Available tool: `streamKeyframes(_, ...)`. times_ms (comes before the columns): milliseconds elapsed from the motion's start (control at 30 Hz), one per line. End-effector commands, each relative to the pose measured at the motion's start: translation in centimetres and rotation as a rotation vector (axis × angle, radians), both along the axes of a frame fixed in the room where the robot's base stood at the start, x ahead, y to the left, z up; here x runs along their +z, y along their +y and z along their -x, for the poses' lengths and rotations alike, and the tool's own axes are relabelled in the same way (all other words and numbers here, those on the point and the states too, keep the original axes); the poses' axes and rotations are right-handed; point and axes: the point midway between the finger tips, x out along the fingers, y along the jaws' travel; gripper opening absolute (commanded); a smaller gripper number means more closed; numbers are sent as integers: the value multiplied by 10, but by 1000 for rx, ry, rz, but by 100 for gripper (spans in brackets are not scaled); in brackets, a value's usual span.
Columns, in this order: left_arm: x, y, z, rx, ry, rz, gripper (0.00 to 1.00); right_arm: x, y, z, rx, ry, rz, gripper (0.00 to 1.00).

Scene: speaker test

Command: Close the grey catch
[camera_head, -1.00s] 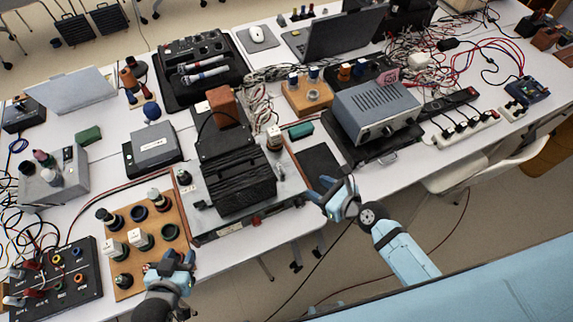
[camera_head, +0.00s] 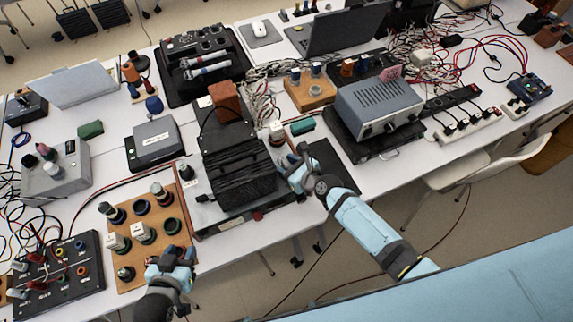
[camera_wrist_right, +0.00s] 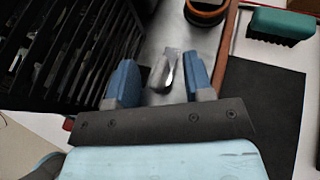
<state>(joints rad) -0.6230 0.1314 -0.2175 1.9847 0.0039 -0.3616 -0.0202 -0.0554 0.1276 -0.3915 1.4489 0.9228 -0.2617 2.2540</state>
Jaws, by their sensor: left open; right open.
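A small grey metal catch (camera_wrist_right: 162,72) lies between the two blue fingers of my right gripper (camera_wrist_right: 161,82) in the right wrist view, with a visible gap to each finger. It sits on a metal base plate (camera_wrist_right: 193,35), beside a black ribbed device (camera_wrist_right: 60,50). In the head view my right gripper (camera_head: 293,168) is open at the right side of that black device (camera_head: 240,178) and hides the catch. My left gripper (camera_head: 172,258) is open and empty at the front edge of the wooden board, away from the black device.
A wooden board (camera_head: 183,213) with several knobs stands left of the black device. A grey metal box (camera_head: 378,108) stands further right.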

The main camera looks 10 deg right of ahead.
Motion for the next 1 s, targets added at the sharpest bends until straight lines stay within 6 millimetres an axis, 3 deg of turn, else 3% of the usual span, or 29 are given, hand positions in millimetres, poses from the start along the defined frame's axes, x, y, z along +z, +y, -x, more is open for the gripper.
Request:
streamKeyframes(167, 1, 0, -2, 0, -4, 1, 43, 0, 0, 0, 0, 0, 0, 47)
streamKeyframes(400, 1, -1, -2, 0, -3, 1, 43, 0, 0, 0, 0, 0, 0, 0)
streamKeyframes(767, -2, -1, 0, 0, -1, 2, 43, -2, -1, 1, 9, 1, 0, 0)
streamKeyframes(1000, -20, -2, 1, -3, 4, 4, 43, -6, -2, 0, 90, 1, 2, 0)
